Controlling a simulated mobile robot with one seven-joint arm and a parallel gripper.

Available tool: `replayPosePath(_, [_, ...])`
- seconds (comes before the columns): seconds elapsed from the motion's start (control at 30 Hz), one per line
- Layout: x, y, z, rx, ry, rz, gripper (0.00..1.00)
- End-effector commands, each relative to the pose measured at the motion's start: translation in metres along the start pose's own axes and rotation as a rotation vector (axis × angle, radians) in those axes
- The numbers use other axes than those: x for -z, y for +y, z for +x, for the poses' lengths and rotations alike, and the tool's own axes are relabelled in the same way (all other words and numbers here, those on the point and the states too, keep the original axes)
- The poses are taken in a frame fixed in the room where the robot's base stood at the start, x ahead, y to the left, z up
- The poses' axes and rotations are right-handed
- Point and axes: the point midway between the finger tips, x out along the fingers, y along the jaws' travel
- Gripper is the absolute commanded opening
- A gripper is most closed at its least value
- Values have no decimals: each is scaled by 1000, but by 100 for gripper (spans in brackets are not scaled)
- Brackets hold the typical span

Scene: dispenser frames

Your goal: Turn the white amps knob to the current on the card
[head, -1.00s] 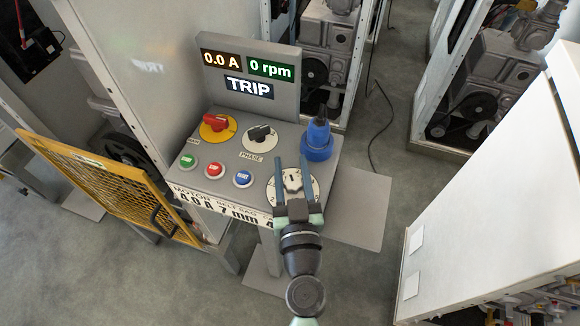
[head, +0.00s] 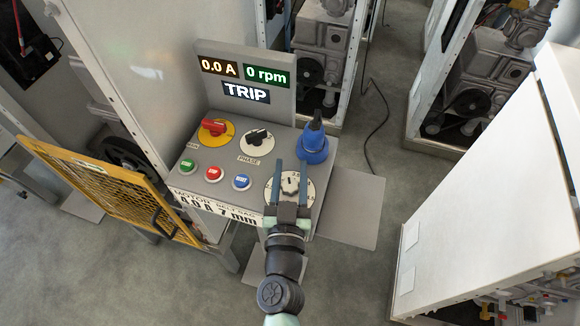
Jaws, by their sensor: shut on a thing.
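The white amps knob (head: 290,186) sits on a round, marked dial at the front right corner of the grey control panel (head: 262,170). My gripper (head: 291,172) reaches over the dial from the front, one finger on each side of the knob, and is shut on it. The fingers hide part of the dial, and its numbers are too small to read. The card (head: 215,207) on the panel's front edge reads "MOTOR 4.0 A" and "7 mm"; its right end is hidden behind my gripper. The display (head: 246,80) shows 0.0 A, 0 rpm and TRIP.
A blue plug (head: 314,142) stands close behind the dial. A red switch (head: 215,127), a black phase switch (head: 257,138) and green, red and blue buttons (head: 213,173) are to the left. A yellow mesh guard (head: 110,190) stands left; a white cabinet (head: 490,190) stands right.

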Motion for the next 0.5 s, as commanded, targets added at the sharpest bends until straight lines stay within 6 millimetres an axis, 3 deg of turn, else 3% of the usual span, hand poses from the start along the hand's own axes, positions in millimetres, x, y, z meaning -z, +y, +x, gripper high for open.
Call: replayPosePath(0.5, [5, 4, 0, -163, -3, 0, 0])
